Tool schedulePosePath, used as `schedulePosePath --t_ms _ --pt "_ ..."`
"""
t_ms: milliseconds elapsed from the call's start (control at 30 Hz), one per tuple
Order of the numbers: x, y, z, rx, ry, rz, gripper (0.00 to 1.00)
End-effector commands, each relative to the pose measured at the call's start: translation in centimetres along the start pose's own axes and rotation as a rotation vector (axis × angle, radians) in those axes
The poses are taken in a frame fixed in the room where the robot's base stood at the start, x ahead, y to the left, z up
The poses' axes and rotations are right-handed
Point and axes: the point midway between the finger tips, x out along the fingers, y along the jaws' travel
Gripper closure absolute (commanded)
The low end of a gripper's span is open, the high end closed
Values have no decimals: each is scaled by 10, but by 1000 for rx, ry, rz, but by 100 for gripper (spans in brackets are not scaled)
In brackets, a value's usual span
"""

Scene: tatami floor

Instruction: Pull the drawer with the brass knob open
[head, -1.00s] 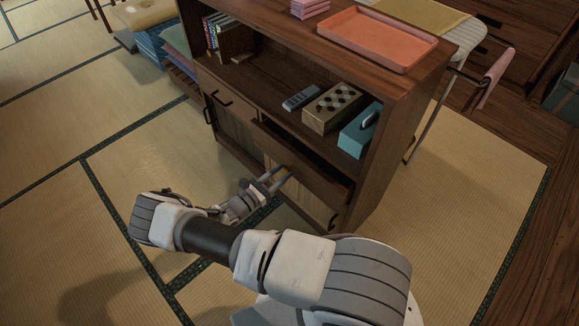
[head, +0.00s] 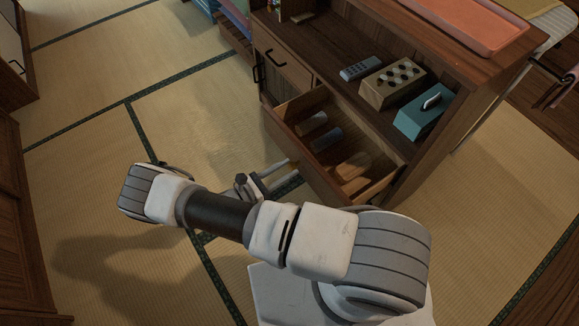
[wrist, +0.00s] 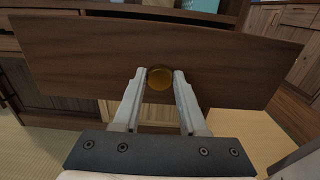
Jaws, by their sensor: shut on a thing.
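The drawer (head: 291,139) with the brass knob stands pulled out from the dark wooden cabinet in the head view. Its inside shows several small things, among them a dark roll-like piece and light brown pieces. In the wrist view the drawer's plain brown front (wrist: 85,58) fills the upper middle. The round brass knob (wrist: 160,78) sits between my two fingertips. My gripper (wrist: 159,80) is shut on the knob, with the fingers pointing at the drawer front. In the head view my gripper (head: 286,170) is at the drawer's front face, and the knob is hardly visible there.
On the shelf above the drawer are a remote (head: 361,68), a box with dark round spots (head: 394,84) and a teal box (head: 423,112). A coral tray (head: 470,22) lies on the cabinet top. Tatami floor to the left is clear.

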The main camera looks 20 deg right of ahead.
Motion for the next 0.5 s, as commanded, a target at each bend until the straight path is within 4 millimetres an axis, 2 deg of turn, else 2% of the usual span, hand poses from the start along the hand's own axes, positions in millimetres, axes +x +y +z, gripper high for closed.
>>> schedulePosePath --t_ms 300,333,467,500 --pt "-1 -1 0 0 0 -3 100" --pt "0 -1 0 0 0 -3 55" --pt "0 -1 0 0 0 -2 31" --pt "0 -1 0 0 0 -2 29"
